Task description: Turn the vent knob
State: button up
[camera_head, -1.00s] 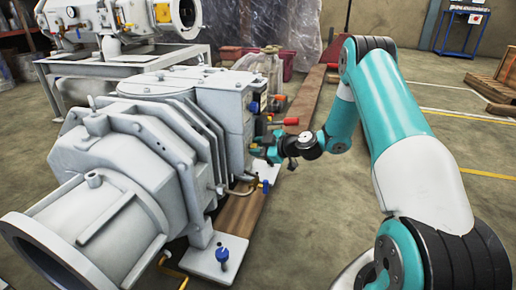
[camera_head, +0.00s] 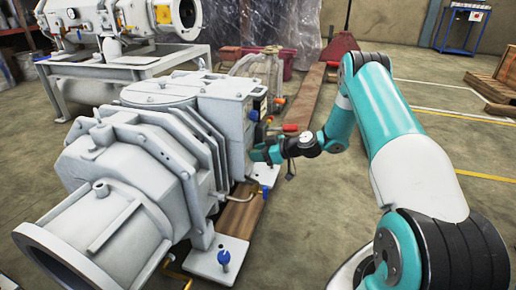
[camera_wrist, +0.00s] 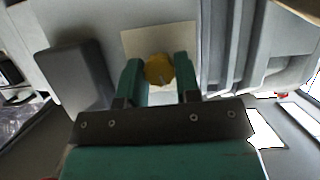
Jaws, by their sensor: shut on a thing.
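The vent knob (camera_wrist: 158,69) is a round yellow knob in front of a pale square plate (camera_wrist: 180,42) on the grey machine, seen in the wrist view. My gripper (camera_wrist: 159,73) has its two green fingers on either side of the knob and is shut on it. In the head view my gripper (camera_head: 260,154) is at the right side face of the big grey vacuum pump (camera_head: 130,155). The yellow knob cannot be made out there.
A red-tipped handle (camera_head: 291,128) sticks out just above my gripper. A dark grey block (camera_wrist: 75,77) is left of the fingers.

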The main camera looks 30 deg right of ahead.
jog(key=shift+w+d+f+m+g+y, duration=0.15)
jog(key=shift+m+g+y, duration=0.4)
jog(key=shift+m+y, duration=0.85)
jog(key=shift+s+d+m+g+y, duration=0.1)
jog(key=shift+m+g+y, duration=0.55)
jog(key=shift+m, duration=1.45)
jog(key=o, duration=0.9)
jog(key=shift+w, duration=0.1)
jog(key=shift+y, duration=0.25)
